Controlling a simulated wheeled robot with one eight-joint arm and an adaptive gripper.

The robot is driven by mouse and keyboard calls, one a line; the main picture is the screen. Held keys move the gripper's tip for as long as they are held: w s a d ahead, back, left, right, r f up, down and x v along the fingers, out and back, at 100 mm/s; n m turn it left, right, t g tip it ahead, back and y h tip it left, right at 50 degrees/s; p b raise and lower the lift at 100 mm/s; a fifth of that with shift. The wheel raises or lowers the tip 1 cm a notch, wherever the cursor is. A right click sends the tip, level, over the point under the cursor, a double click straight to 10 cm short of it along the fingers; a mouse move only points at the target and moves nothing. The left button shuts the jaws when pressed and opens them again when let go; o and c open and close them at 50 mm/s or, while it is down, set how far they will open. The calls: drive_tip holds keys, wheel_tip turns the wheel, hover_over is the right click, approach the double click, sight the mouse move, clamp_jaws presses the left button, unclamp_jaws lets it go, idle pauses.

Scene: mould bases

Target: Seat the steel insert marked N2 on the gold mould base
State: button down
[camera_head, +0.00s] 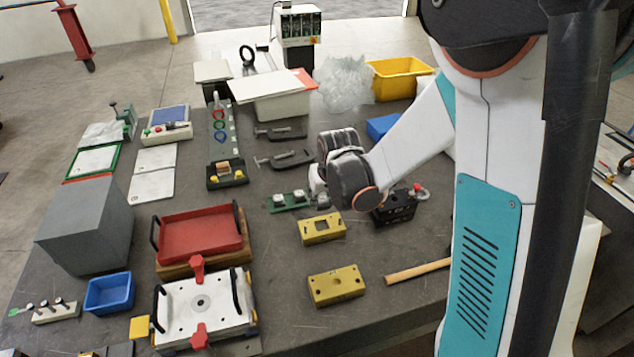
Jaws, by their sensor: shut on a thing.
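A gold mould base (309,233) with a square opening in its top lies on the table, right of centre. A second gold block (336,288) with round holes lies in front of it. A green rack (288,206) behind and left of the bases carries small pale steel inserts (279,199); their marks are too small to read. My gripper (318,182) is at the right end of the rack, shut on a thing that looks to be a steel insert. My wrist hides most of the fingers and what they hold, so I cannot tell its mark.
A black block (397,212) with a red-and-silver shackle stands right of my wrist. A wooden handle (418,271) lies right of the gold pieces. Clamps (285,159) lie behind the rack. A red tray (200,235) stands left. Bare table surrounds the gold pieces.

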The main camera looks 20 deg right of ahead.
drive_tip(key=shift+s+a, duration=0.1)
drive_tip(key=shift+s, duration=0.25)
drive_tip(key=shift+f+b, duration=1.9)
drive_tip(key=shift+f, duration=1.1)
drive_tip(key=shift+f+b, duration=1.1)
drive_tip(key=shift+f, duration=0.05)
